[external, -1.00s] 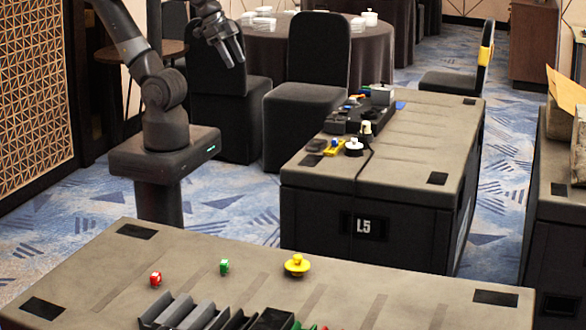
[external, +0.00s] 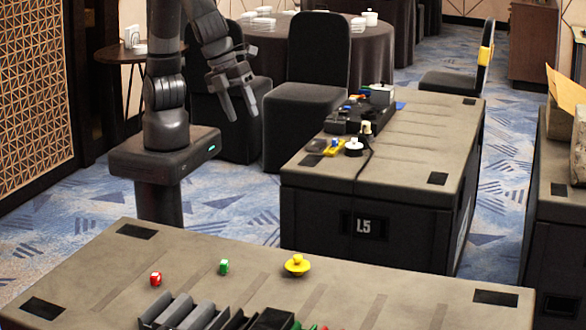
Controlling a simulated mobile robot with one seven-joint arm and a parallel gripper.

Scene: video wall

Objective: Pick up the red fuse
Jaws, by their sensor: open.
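A small red fuse (external: 155,279) sits on the near grey case top (external: 350,290), toward its left side. A similar small green piece (external: 223,267) stands to its right. My gripper (external: 246,118) hangs in the air well above and behind the near case, in front of the dark chairs. Its two fingers point down and are spread apart with nothing between them. More red shows among the parts at the bottom edge of the view, but it is cut off.
A yellow knob-like piece (external: 297,264) sits right of the green one. Dark grey slotted holders (external: 190,312) stand at the front edge. A second case marked L5 (external: 420,145) carries several small devices. The near case top is clear around the red fuse.

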